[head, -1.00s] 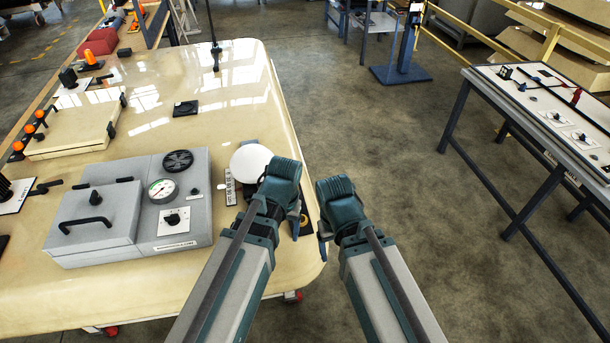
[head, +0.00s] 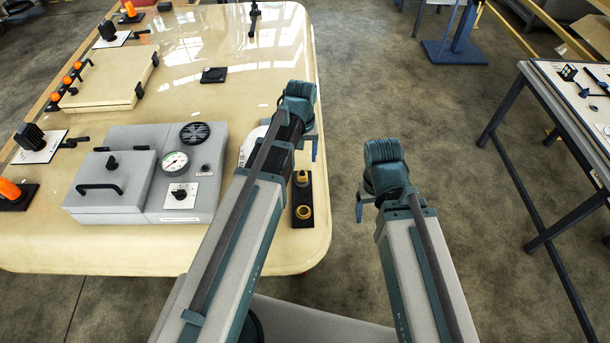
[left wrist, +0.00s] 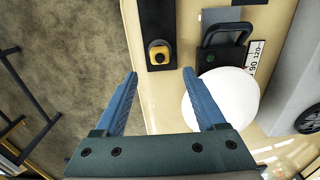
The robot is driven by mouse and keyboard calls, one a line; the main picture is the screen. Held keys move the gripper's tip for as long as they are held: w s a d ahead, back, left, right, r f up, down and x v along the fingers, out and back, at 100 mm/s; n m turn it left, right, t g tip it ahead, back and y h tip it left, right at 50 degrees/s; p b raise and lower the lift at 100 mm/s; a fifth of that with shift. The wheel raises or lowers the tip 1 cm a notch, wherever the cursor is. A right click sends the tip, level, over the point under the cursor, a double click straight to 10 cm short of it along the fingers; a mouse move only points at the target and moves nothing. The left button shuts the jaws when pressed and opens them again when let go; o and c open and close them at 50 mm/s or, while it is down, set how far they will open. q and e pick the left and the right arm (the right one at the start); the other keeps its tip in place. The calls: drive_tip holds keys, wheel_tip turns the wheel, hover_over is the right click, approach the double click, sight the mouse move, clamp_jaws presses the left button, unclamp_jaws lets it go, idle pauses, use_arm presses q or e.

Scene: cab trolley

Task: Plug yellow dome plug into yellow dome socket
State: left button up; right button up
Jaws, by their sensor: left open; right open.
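A black plate (head: 303,196) at the table's right edge bears two yellow parts. The farther one is a blocky yellow piece (head: 302,177); the nearer one is a yellow ring (head: 303,212). Which is plug and which is socket I cannot tell for sure. In the left wrist view one yellow piece (left wrist: 158,56) with a dark round centre shows on the plate, just ahead of and between my open fingertips. My left gripper (head: 309,145) is open and empty, over the table beside the plate's far end. My right gripper (head: 362,205) is open over the floor, right of the table.
A grey console (head: 150,165) stands to the left. Floor lies open between the table and the right workbench (head: 540,110).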

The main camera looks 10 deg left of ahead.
sight(302, 174)
use_arm(q)
drive_tip(key=shift+f, duration=0.15)
wheel_tip(302, 174, down, 9)
drive_tip(key=b, duration=0.9)
idle(0.5)
clamp_jaws()
drive_tip(key=shift+r, duration=0.25)
idle(0.3)
drive_tip(key=shift+r+p, duration=2.9)
drive_tip(key=shift+p, duration=0.15)
